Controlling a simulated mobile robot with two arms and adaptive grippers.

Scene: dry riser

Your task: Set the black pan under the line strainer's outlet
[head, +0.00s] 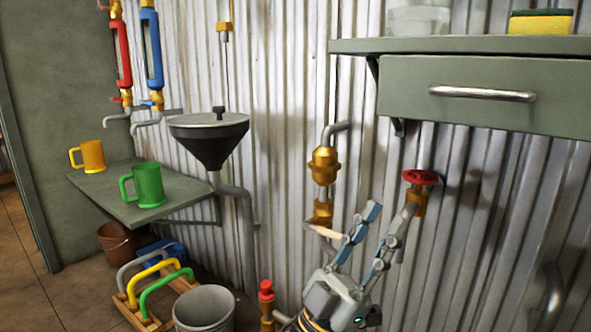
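I cannot make out a black pan in the head view. A brass fitting (323,167) on a grey wall pipe may be the line strainer, with a second brass part (323,211) below it. A pale bar-like piece (325,230) sticks out under that part; I cannot tell if it is the outlet.
A red-wheeled valve (421,178) sits just above my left gripper. A grey drawer shelf (470,80) juts out at upper right. A black funnel (209,143), a shelf with mugs (180,205), a grey bucket (204,308) and a rack (155,300) stand left.

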